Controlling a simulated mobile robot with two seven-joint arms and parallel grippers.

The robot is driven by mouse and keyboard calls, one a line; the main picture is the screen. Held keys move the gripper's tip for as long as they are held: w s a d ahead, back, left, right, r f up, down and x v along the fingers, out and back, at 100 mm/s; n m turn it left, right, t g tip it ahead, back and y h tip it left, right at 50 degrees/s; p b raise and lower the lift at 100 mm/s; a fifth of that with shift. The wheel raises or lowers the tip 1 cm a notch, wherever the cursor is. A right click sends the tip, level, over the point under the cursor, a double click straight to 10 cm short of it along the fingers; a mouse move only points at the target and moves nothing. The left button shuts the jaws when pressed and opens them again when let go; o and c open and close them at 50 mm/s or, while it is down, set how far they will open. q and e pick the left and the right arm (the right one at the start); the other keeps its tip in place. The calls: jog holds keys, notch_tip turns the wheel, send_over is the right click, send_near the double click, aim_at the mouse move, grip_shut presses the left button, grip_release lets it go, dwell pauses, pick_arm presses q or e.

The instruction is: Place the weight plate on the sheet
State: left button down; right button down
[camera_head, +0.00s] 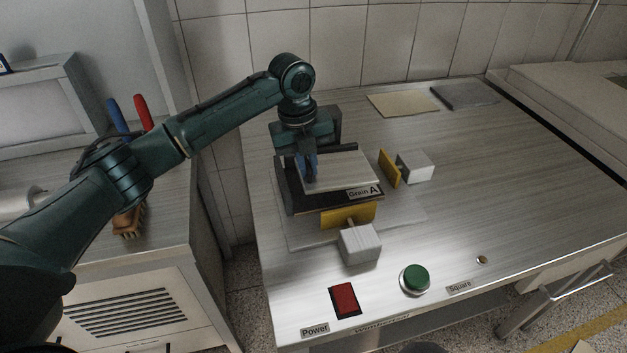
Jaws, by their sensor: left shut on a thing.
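The weight plate, seemingly the pale grey flat slab (355,173), is at the left-middle of the metal bench. It is over a dark flat piece (330,199) with a "Grain A" label on its front edge. My left gripper (308,170) points down at the slab's left part and is shut on a small blue part there, which looks like the plate's grip. The fingers hide part of it. I cannot tell whether the slab touches what is under it. A thin pale sheet (412,209) shows at the bench surface around the stack. My right gripper is not in view.
A yellow-faced grey block (418,166) stands right of the stack, another (360,244) in front. A red switch (344,299) and green button (414,279) are at the bench front. Beige (403,104) and grey (464,96) flat pieces lie behind. The bench's right side is clear.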

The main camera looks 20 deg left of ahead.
aim_at(307, 180)
pick_arm(q)
jog(key=shift+w+f, duration=0.1)
jog(key=shift+f, duration=2.6)
jog(key=c, duration=1.9)
grip_release()
jog(key=shift+f, duration=0.2)
jog(key=o, duration=0.4)
jog(key=shift+r, duration=0.1)
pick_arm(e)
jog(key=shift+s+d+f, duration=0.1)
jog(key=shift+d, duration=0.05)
pick_arm(q)
jog(key=shift+r, duration=0.55)
jog(key=r, duration=0.7)
jog(key=s+a+r, duration=0.1)
jog(key=r, duration=0.2)
jog(key=shift+a+r, duration=0.1)
jog(key=shift+r, duration=0.35)
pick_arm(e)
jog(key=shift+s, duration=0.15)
